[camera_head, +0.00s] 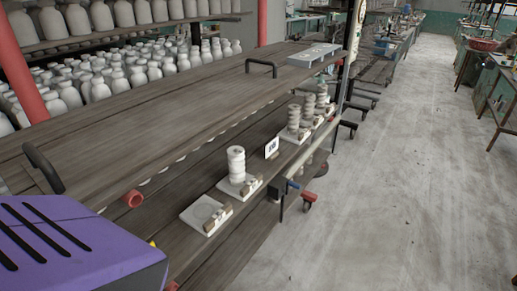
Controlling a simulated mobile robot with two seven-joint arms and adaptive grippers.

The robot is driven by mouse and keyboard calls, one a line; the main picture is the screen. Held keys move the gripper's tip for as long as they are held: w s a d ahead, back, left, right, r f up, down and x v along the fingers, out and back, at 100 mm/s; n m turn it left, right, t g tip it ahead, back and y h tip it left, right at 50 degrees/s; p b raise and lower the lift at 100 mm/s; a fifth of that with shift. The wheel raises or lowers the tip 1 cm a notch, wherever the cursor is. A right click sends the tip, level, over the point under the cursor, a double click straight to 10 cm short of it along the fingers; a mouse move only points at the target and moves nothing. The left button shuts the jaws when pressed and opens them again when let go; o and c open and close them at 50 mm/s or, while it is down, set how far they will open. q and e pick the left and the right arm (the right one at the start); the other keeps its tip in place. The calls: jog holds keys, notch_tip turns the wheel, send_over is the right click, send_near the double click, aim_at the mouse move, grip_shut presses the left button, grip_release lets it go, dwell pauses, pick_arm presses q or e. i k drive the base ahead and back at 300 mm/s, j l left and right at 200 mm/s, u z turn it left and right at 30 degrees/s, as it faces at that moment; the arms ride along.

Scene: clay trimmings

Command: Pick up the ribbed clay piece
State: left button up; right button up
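A pale ribbed clay piece (236,163), like a short stack of rings, stands upright on a white tile (226,187) on the lower wooden shelf. Small brown and pale bits lie beside it. More ribbed pale pieces stand farther back on the same shelf, such as one near a second tile (293,118) and another behind it (308,106). I cannot tell from this view which one the task means. Neither of my grippers shows in the head view.
A nearer white tile (190,217) holds small brown bits. A white sign (272,147) stands between the pieces. The upper wooden board (150,125) overhangs part of the lower shelf. Pale bottles (98,88) crowd behind. The concrete floor (400,200) at right is clear.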

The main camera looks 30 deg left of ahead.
aim_at(236, 154)
jog(key=i, duration=1.7)
jog(key=i+u, duration=0.1)
jog(key=i, duration=0.4)
jog(key=i+l+u, duration=0.15)
jog(key=i, duration=0.3)
jog(key=i+l+u, duration=0.1)
jog(key=i, duration=0.4)
jog(key=u, duration=1.8)
